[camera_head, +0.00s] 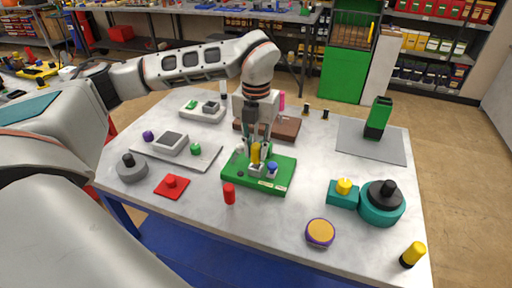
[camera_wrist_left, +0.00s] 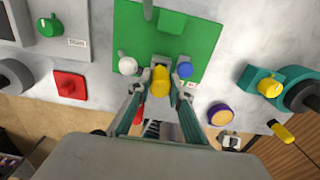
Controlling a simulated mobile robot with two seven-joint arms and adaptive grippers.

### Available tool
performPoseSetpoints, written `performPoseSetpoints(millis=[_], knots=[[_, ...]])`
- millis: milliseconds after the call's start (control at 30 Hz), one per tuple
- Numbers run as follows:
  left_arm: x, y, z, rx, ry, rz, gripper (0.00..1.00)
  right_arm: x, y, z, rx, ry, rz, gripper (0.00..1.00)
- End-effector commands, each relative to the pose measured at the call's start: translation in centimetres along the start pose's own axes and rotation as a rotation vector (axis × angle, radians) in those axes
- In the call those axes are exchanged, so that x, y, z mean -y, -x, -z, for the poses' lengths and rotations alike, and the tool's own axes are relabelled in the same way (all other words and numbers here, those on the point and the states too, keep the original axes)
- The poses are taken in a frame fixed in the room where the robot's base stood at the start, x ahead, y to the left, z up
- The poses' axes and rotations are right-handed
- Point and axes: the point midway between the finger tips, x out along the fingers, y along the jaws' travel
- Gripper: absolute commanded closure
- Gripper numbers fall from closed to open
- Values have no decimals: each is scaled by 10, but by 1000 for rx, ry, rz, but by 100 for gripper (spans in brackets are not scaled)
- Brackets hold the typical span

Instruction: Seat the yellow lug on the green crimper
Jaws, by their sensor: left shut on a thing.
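My left gripper (camera_head: 259,150) reaches down over the green base (camera_head: 285,166) in the middle of the table. It is shut on the yellow lug (camera_head: 255,153), which stands upright at the base's front part. In the left wrist view, the lug (camera_wrist_left: 161,81) sits between the two fingertips (camera_wrist_left: 161,88), over the edge of the green base (camera_wrist_left: 204,35). A white knob (camera_wrist_left: 128,66) and a blue knob (camera_wrist_left: 185,69) flank it. The lug's lower end is hidden, so I cannot tell whether it touches the base. My right gripper is not in view.
A red cylinder (camera_head: 229,194) stands just in front of the base. A red square block (camera_head: 171,187) lies to the left. A teal device (camera_head: 381,208) stands at right. A tall green and black device (camera_head: 378,118) stands on a grey mat (camera_head: 352,143) behind.

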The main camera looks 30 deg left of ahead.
Motion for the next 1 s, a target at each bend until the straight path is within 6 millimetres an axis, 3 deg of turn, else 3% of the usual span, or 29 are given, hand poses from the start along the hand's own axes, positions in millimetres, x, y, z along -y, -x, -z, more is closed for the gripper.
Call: performPoseSetpoints(millis=[1000], knots=[[0,-11,0,-1,1,0,100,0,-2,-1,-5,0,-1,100]])
